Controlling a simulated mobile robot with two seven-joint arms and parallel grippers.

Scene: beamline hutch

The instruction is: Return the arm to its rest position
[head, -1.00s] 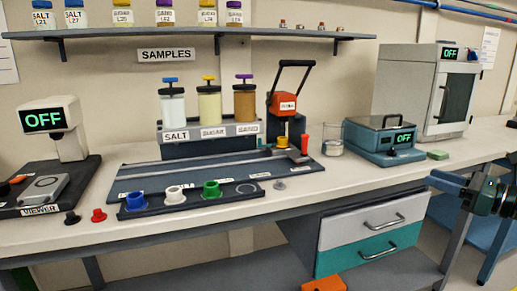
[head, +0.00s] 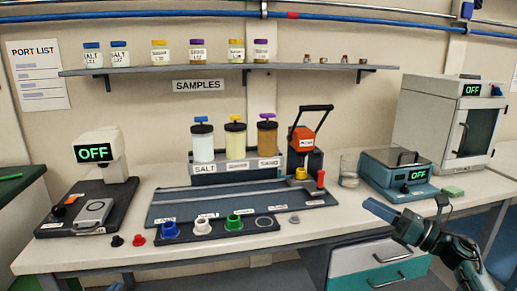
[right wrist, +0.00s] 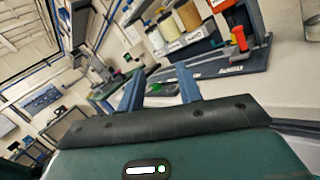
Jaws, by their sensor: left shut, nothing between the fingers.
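My right gripper (head: 383,213) reaches in from the lower right in the head view, in front of the bench's drawers and clear of the bench things. In the right wrist view its two blue fingers (right wrist: 160,92) stand apart with nothing between them. Only a small dark tip of what seems to be my left gripper (head: 115,287) shows at the bottom edge of the head view, below the bench front. The rest of the left arm is out of the picture.
The bench (head: 330,229) carries a viewer (head: 100,150), a rack of sample jars (head: 235,141), a red-headed press (head: 302,139), a glass beaker (head: 349,170), a teal device (head: 400,173) and an oven (head: 440,120). The drawers (head: 375,258) are closed.

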